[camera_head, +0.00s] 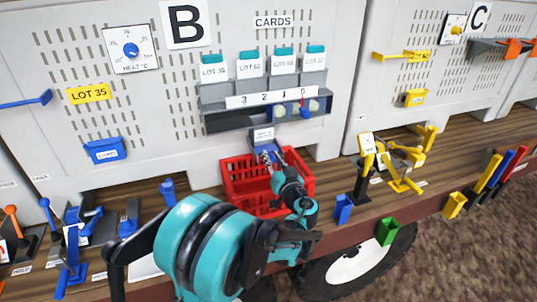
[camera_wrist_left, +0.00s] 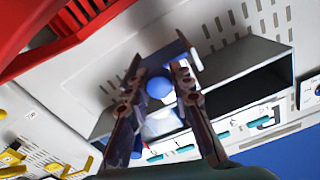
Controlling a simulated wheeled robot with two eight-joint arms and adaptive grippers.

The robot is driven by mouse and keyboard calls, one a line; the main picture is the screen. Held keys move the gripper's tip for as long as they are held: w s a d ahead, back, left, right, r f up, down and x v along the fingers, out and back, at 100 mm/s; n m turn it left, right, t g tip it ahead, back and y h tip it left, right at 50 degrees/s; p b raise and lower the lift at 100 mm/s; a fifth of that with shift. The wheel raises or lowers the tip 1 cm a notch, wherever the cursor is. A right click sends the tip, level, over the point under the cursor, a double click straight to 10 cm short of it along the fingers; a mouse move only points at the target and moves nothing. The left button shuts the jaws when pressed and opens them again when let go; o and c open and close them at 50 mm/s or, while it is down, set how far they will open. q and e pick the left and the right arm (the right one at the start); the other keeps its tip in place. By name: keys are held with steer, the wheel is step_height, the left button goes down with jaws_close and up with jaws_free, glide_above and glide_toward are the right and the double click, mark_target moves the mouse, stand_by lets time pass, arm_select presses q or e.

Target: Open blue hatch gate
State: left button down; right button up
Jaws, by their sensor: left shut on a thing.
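My left gripper (camera_head: 268,158) reaches up from the bottom of the head view, over a red crate. It is shut on a blue labelled piece (camera_head: 263,135) just below the grey card rack. In the left wrist view the gripper's two dark fingers (camera_wrist_left: 150,85) stand on either side of a blue-rimmed plate (camera_wrist_left: 172,52), with a round blue knob (camera_wrist_left: 159,89) showing between them. I cannot tell from the frames whether this piece is the blue hatch gate. The fingers hide part of it. My right gripper is not in view.
The red crate (camera_head: 230,190) stands on the wooden shelf below the card rack (camera_head: 212,92). Blue fixtures stand left on the shelf, yellow ones (camera_head: 405,175) right. A green bin (camera_head: 388,232) hangs at the front edge.

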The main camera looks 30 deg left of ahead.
arm_select(q)
steer(key=v, duration=0.4)
steer(key=shift+d, duration=0.1)
steer(key=c, duration=1.3)
jaws_free()
steer(key=v, duration=1.2)
steer(key=shift+s, duration=0.1)
